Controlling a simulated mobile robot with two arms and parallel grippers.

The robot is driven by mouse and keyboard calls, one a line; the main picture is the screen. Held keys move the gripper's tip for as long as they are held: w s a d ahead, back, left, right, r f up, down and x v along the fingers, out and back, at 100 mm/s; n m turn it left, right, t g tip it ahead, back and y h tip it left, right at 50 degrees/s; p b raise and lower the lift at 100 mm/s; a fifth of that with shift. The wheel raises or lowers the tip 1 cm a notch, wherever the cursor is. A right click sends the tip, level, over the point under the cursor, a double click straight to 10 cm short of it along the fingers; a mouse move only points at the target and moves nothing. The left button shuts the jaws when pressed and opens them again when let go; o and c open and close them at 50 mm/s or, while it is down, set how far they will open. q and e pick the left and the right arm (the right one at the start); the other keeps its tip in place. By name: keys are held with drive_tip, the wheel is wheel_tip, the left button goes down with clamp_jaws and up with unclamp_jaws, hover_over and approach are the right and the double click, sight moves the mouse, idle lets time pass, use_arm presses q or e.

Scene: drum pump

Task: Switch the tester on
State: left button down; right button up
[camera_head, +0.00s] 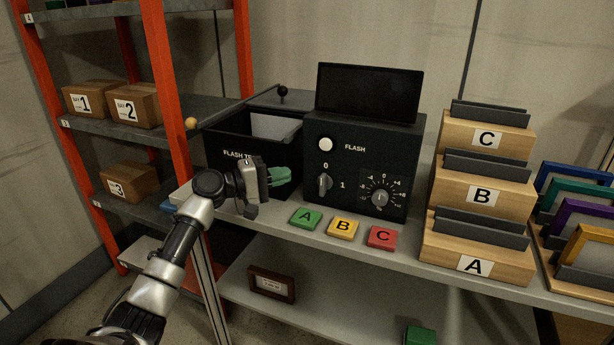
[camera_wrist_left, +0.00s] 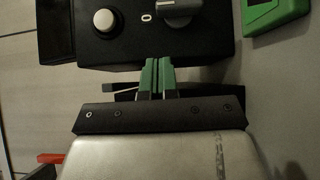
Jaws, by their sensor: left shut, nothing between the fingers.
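The tester (camera_head: 363,150) is a black box on the bench with a dark screen on top. Its front has a white FLASH button (camera_head: 326,144), a grey rotary switch (camera_head: 323,184) marked 0 and 1, and a numbered dial (camera_head: 380,197). The switch handle stands upright, in line with the 0. The switch also shows at the top of the left wrist view (camera_wrist_left: 178,10), partly cut off. My left gripper (camera_head: 288,174) has green fingertips, shut and empty, just left of the switch and apart from it. My right gripper is not in view.
A black open bin (camera_head: 222,152) stands left of the tester, its label partly hidden by my gripper. Green A (camera_head: 306,217), yellow B (camera_head: 343,228) and red C (camera_head: 381,238) blocks lie in front. Wooden stepped holders (camera_head: 440,225) stand at right, an orange-framed shelf (camera_head: 163,90) at left.

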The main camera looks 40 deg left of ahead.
sight(321, 174)
use_arm(q)
drive_tip(key=w+d, duration=0.2)
drive_tip(key=d, duration=0.1)
drive_tip(key=w+d, duration=0.1)
drive_tip(key=shift+d+p, duration=0.15)
drive_tip(key=shift+p, duration=0.15)
drive_tip(key=shift+d, duration=0.4)
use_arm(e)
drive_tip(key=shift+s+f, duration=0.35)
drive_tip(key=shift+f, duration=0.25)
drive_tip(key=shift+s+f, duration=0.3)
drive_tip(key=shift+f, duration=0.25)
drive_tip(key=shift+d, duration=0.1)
